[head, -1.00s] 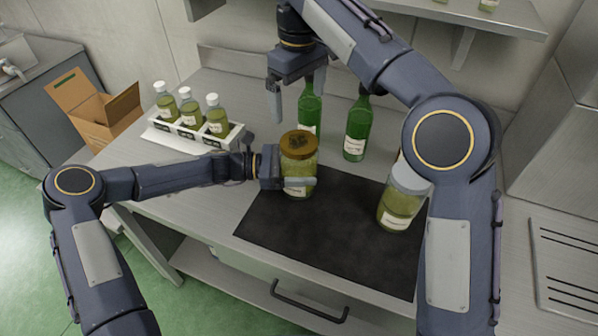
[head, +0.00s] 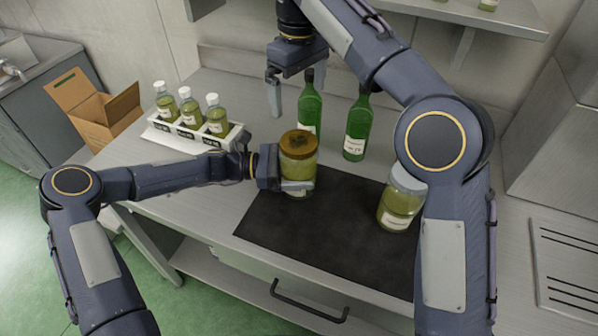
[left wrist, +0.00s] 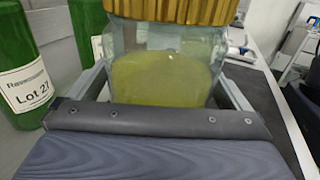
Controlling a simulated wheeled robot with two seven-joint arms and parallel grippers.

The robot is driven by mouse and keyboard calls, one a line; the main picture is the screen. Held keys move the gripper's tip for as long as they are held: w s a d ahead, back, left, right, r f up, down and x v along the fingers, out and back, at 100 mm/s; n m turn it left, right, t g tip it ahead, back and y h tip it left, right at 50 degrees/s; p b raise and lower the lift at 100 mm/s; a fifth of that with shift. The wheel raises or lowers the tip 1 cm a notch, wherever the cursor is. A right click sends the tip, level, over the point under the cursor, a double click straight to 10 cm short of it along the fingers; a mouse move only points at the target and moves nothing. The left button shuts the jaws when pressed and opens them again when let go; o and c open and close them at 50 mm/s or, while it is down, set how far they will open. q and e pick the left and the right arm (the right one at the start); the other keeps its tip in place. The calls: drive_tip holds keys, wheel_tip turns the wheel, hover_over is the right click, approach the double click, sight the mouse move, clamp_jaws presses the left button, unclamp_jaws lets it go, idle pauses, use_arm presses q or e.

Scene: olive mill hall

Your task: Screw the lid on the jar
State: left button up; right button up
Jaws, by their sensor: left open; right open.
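A glass jar (head: 298,173) of yellow-green contents stands upright at the back left of the dark mat, with a gold-brown lid (head: 299,143) on its mouth. Whether the lid is tight cannot be told. My left gripper (head: 291,184) is open around the lower part of the jar, with a finger along its near side. In the left wrist view the jar (left wrist: 165,75) stands between the fingers, the ribbed gold lid (left wrist: 175,10) above. My right gripper (head: 274,97) is open and empty, pointing down, above and behind the jar.
Green bottles (head: 309,108) (head: 357,130) stand behind the mat (head: 290,237). A second jar with a pale lid (head: 398,208) stands on the mat's right, partly behind my right arm. A white rack (head: 190,138) of small bottles stands left. The mat's front is clear.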

use_arm(q)
drive_tip(key=a+b, duration=0.1)
drive_tip(key=a, duration=0.6)
drive_tip(key=shift+a, duration=0.15)
